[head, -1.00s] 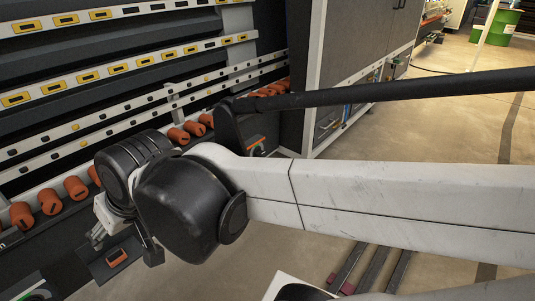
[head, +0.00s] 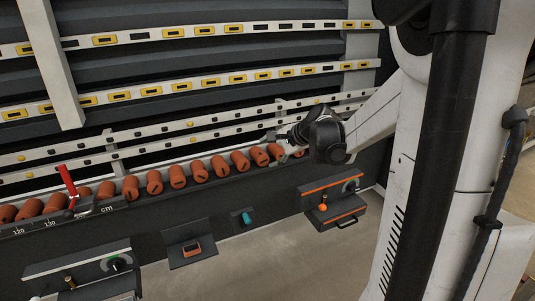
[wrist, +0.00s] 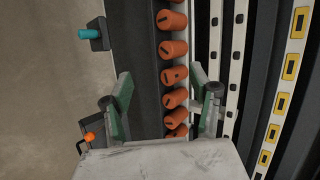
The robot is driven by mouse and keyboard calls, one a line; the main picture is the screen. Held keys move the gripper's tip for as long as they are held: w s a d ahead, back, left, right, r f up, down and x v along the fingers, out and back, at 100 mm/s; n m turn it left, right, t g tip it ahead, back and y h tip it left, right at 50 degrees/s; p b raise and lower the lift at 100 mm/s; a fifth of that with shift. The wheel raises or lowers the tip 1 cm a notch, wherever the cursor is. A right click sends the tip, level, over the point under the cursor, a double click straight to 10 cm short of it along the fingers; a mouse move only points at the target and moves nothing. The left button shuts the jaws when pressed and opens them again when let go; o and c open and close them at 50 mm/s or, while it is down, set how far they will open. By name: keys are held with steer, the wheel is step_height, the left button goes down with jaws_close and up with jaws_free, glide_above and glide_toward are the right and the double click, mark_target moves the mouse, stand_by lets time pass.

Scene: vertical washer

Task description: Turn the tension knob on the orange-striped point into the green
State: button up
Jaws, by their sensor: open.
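The orange-striped point (head: 331,188) is a dark unit low on the machine front at centre right in the head view. It has an orange stripe, a small round gauge (head: 350,186) and an orange knob (head: 323,207). The gauge is too small to read. The orange knob also shows at the lower left in the wrist view (wrist: 89,137), outside the fingers and apart from them. My gripper (wrist: 163,88) is open and empty, its green-faced fingers spread over the roller row. In the head view my gripper (head: 286,136) is above and left of the orange-striped point, partly hidden by my wrist.
A row of orange rollers (head: 178,176) runs along the machine. To the left are a teal knob (head: 246,218), a small orange-button box (head: 191,249), a green-striped unit (head: 80,268) and a red-handled part (head: 67,181). Open floor (head: 255,255) lies in front.

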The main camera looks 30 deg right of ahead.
steer(key=w+d+f+m+t, duration=0.1)
steer(key=d+f+m, duration=0.25)
steer(key=d, duration=0.45)
steer(key=w+d+f+m+t, duration=0.1)
steer(key=w+d+f+m, duration=0.2)
steer(key=d, duration=0.5)
steer(key=m+t+h+p, duration=0.2)
steer(key=m+t+h, duration=0.35)
steer(key=m, duration=0.95)
glide_toward(352, 186)
steer(key=shift+t, duration=0.45)
steer(key=w+b, duration=0.1)
steer(key=w, duration=0.1)
steer(key=w+d+b, duration=0.1)
steer(key=w, duration=0.2)
steer(key=w+f+b, duration=0.1)
steer(key=w, duration=0.1)
steer(key=shift+w+d, duration=0.2)
steer(key=shift+d, duration=0.1)
steer(key=c, duration=1.1)
steer(key=shift+c, duration=0.2)
